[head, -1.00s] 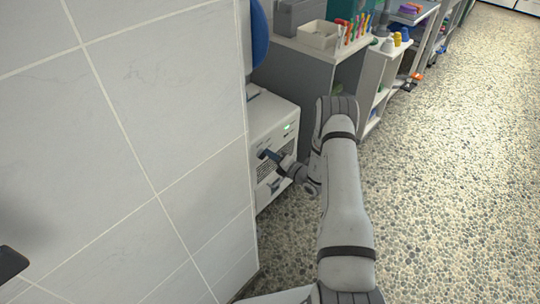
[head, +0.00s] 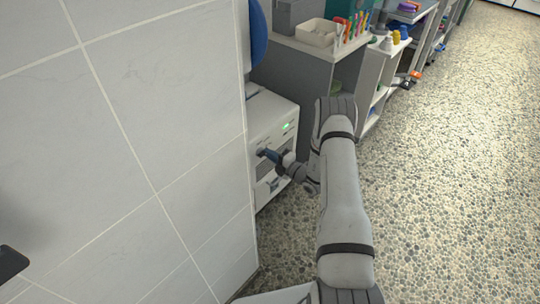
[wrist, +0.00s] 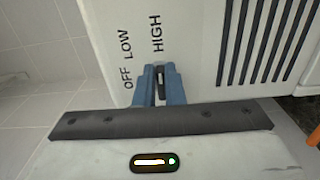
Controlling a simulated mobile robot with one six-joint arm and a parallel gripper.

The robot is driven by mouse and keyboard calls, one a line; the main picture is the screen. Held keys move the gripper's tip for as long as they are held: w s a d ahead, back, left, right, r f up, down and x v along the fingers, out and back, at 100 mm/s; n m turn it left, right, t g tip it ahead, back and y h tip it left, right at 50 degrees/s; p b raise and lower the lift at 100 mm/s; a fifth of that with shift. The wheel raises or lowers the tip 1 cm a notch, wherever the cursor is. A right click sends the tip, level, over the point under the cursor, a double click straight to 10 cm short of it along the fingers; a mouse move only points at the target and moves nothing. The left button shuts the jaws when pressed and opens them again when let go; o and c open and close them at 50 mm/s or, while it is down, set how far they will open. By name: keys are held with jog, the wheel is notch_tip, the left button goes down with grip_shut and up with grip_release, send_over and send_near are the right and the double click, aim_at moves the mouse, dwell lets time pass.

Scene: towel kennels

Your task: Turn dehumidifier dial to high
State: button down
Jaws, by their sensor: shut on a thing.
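The dehumidifier (head: 272,118) is a white box with a green light and dark vent slots, beside the tiled wall. Its front bears the labels OFF, LOW and HIGH, read in the wrist view (wrist: 205,45). My gripper (wrist: 159,78) has its blue fingers shut on the small dark dial (wrist: 161,75). The fingers and the dial's bar line up toward HIGH, just above them in the wrist view. Most of the dial is hidden between the fingers. In the head view my gripper (head: 264,153) is at the dehumidifier's front, and the dial cannot be made out.
A tiled wall (head: 150,130) stands close on the left. Grey shelving (head: 305,65) with a white bin (head: 318,33) and colourful bottles stands behind the dehumidifier. The pebbled floor (head: 450,180) to the right is clear.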

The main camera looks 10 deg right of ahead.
jog(key=shift+s+f, duration=0.15)
jog(key=shift+f, duration=0.05)
jog(key=c, duration=1.5)
grip_release()
jog(key=shift+r, duration=0.15)
jog(key=p+v, duration=0.1)
jog(key=v, duration=0.6)
jog(key=shift+s+d+p, duration=0.25)
jog(key=shift+p, duration=0.1)
